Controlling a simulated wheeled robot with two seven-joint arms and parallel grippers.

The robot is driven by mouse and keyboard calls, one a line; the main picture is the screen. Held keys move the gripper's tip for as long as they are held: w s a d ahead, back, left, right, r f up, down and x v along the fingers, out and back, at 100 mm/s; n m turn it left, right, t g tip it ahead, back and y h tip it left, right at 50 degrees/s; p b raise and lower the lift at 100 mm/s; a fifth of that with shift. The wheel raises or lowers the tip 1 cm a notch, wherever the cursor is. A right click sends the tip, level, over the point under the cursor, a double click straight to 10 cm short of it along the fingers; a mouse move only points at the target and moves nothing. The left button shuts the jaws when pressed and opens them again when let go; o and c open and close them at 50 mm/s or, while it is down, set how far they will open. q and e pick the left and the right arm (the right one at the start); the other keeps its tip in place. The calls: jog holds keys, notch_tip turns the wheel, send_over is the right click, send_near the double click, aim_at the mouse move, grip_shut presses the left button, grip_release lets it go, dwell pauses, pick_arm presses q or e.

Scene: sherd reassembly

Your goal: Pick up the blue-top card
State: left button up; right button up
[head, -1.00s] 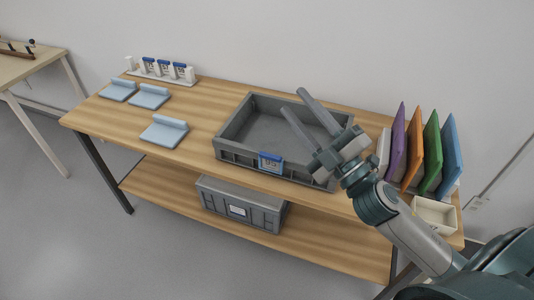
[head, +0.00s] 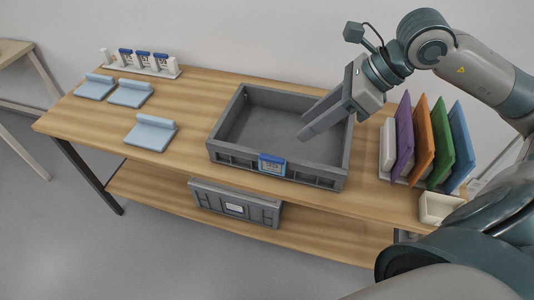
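More blue-top cards (head: 143,59) stand in a white rack (head: 172,75) at the back left of the table. My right gripper (head: 303,126) is over the right part of the crate, its fingers pointing left and down. The fingers are apart with nothing seen between them, and the gripper is clear of every card. My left gripper is not in view.
Several light-blue holders (head: 150,134) lie on the left of the table. Purple, orange, green and blue panels (head: 424,140) stand at the right, with a small cream box (head: 437,208) in front.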

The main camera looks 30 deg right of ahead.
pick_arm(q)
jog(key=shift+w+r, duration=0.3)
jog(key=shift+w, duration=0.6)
pick_arm(e)
jog(key=shift+w+d+h, duration=0.25)
jog(key=shift+d+h, duration=0.45)
jog(key=shift+d, duration=0.5)
